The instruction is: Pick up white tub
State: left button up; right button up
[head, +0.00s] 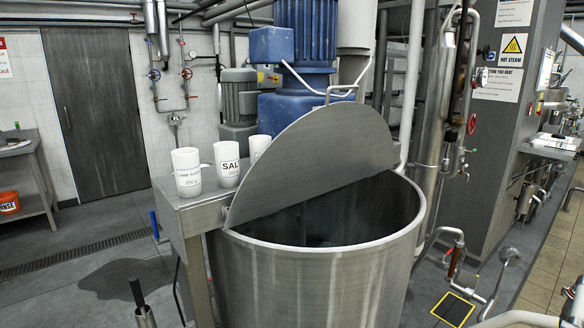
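Three white tubs stand upright in a row on a narrow steel shelf (200,199) beside the mixer. The nearest white tub (186,170) has a dark printed label whose text is hard to read. The middle white tub (227,163) is labelled SALT. The third white tub (259,146) is partly hidden behind the raised lid. Neither of my grippers can be made out in the head view.
A large steel mixer vessel (310,285) with a half lid (325,150) tilted up stands right of the shelf. A blue motor (306,35) is behind. A dark upright rod (138,293) stands at lower left. Open floor (80,255) lies left; pipes and valves (457,255) crowd the right.

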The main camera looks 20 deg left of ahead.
aim_at(228, 157)
jog(key=j+z, duration=0.25)
jog(key=z, duration=0.15)
jog(key=i+j+z, duration=0.1)
jog(key=j+z, duration=0.15)
jog(key=z, duration=0.15)
jog(key=j+z, duration=0.25)
jog(key=z, duration=0.15)
jog(key=j+z, duration=0.25)
jog(key=z, duration=0.15)
jog(key=k+l, duration=0.05)
